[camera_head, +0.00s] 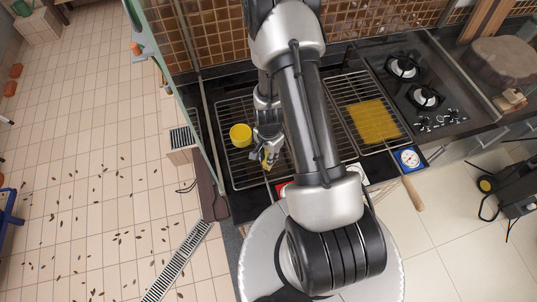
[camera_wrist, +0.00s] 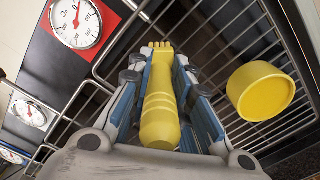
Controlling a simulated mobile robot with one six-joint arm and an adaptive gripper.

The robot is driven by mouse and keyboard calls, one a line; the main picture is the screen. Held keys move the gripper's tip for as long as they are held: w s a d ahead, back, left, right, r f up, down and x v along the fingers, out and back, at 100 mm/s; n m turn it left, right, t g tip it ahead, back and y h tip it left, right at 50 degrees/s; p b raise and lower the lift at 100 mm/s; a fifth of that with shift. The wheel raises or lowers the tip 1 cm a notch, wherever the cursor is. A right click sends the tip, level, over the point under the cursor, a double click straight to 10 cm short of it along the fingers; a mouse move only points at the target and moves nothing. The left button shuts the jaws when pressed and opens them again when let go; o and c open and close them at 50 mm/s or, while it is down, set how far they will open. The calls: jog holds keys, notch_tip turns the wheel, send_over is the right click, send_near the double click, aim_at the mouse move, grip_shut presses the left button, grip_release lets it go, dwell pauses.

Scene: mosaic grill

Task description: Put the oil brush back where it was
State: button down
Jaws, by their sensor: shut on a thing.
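The oil brush (camera_wrist: 160,110) is yellow, with a ribbed handle and a toothed end. In the wrist view it lies between the fingers of my gripper (camera_wrist: 157,75), which is shut on it. A yellow round cup (camera_wrist: 262,92) rests on the left grill rack (camera_wrist: 215,30), to the right of the brush in the wrist view and apart from it. In the head view my gripper (camera_head: 268,158) is over the near part of the left rack, and the cup (camera_head: 240,135) is to its left. My arm hides part of the rack.
A second rack with a yellow slab (camera_head: 369,121) lies to the right. A gas hob (camera_head: 415,85) stands beyond it. Round dial gauges (camera_head: 408,158) line the front edge. A wooden handle (camera_head: 412,193) sticks out at the front right.

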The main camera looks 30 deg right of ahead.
jog(key=c, duration=1.5)
grip_release()
jog(key=shift+o, duration=0.2)
notch_tip(320, 180, up, 12)
jog(key=shift+f, duration=0.1)
notch_tip(320, 180, up, 11)
jog(key=a+n+t, duration=0.1)
jog(key=a+n, duration=0.2)
jog(key=s+a+r+n+t, duration=0.1)
jog(key=s+a+r+n, duration=0.3)
jog(key=r, duration=0.5)
jog(key=s+a+r+n+t, duration=0.2)
jog(key=s+a+r+n, duration=0.1)
jog(key=s+r+n, duration=0.5)
jog(key=shift+s+a+r+t, duration=0.3)
jog(key=shift+s+a+r, duration=0.05)
jog(key=shift+s+r, duration=0.5)
jog(key=shift+w, duration=0.1)
